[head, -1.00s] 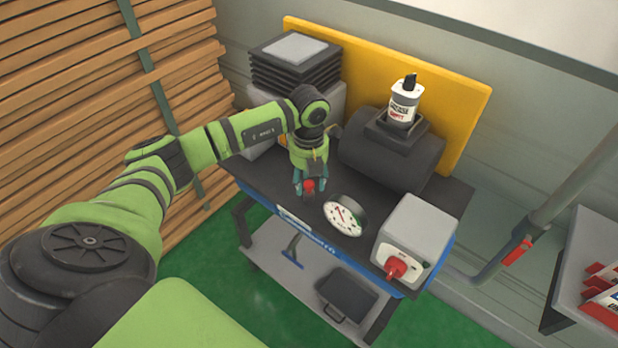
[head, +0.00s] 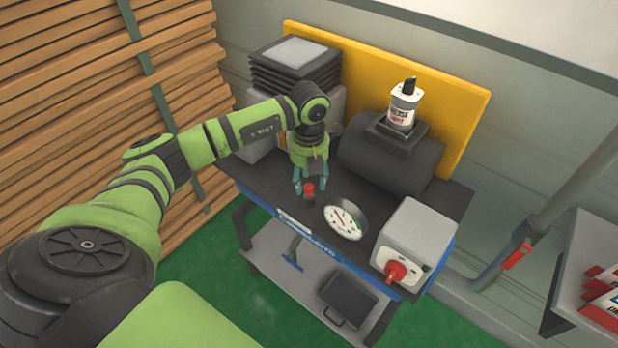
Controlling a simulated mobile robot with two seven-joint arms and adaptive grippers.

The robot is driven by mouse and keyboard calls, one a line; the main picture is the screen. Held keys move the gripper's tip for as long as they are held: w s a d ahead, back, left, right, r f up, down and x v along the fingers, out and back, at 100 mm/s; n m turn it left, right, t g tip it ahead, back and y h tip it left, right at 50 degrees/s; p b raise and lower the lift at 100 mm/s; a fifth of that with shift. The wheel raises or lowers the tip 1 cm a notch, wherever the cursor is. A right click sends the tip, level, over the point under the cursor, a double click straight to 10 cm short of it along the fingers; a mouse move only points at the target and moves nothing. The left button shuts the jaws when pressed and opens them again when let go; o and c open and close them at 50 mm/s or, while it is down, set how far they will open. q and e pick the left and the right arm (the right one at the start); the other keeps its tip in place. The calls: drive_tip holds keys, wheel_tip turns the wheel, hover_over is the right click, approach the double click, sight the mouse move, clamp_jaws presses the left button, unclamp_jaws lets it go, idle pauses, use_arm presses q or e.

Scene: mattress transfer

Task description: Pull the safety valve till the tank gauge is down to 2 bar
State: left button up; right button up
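The safety valve (head: 309,191), a small red knob on a dark stem, stands near the front edge of the cart's dark top. My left gripper (head: 310,184) points down over the valve. Its teal fingers are spread and the knob shows clear below and between their tips; I cannot tell whether they touch it. The round white tank gauge (head: 346,220) is just right of the valve. It has a red needle and a green mark, but its numbers are too small to read. The dark cylindrical tank (head: 390,158) lies behind. My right gripper is not in view.
A grey box with a red rotary switch (head: 396,272) stands at the cart's right front corner. A grease can (head: 404,104) sits on the tank. A stack of black trays (head: 294,62) is at the back left, before a yellow panel (head: 455,105). Wooden slats line the left.

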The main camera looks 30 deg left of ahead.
sight(309, 186)
use_arm(q)
wheel_tip(309, 186, up, 12)
idle(0.6)
idle(0.4)
